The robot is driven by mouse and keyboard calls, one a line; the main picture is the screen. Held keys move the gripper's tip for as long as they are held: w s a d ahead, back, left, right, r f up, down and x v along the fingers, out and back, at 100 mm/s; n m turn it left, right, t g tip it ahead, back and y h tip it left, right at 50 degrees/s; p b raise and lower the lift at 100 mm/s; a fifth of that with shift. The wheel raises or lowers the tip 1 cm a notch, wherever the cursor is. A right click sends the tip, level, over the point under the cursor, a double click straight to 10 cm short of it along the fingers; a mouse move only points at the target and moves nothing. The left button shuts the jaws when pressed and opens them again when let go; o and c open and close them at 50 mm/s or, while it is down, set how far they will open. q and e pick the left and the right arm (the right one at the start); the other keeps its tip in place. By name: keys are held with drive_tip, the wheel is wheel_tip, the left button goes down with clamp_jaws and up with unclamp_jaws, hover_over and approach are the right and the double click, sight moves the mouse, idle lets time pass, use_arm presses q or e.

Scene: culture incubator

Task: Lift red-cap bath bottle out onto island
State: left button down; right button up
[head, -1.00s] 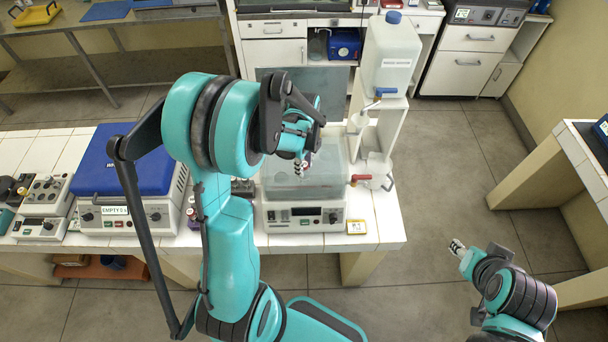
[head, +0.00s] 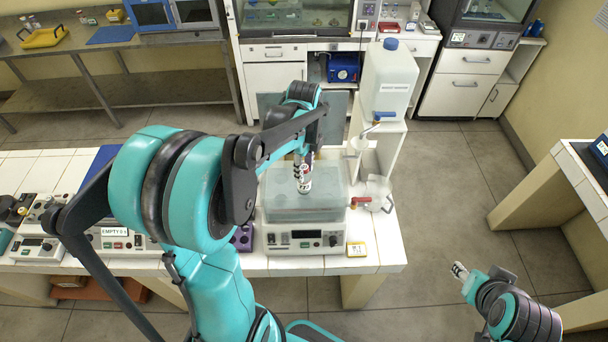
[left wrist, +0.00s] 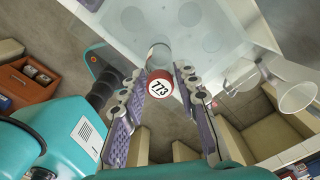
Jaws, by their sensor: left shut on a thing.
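The red-cap bottle (head: 304,183) hangs in my left gripper (head: 303,168) over the water bath (head: 330,205) on the white-tiled island (head: 385,235). In the left wrist view the red cap (left wrist: 160,84), with a white disc reading 773, sits between the two fingers of the left gripper (left wrist: 163,80). The clear bottle body points away beyond the cap. I cannot tell whether its base fully clears the bath rim. My right gripper (head: 460,271) is off to the right over the floor, apart from the island; its fingers are too small to read.
A white water tank (head: 388,80) stands on a stand behind the bath. A red-handled tap (head: 361,201) is at the bath's right side. A yellow-edged timer (head: 356,249) lies before it. Bare tiles show to the right; my left arm covers devices at left.

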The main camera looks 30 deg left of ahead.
use_arm(q)
drive_tip(key=shift+r+p, duration=1.95)
drive_tip(key=shift+r, duration=1.15)
drive_tip(key=shift+f, duration=0.1)
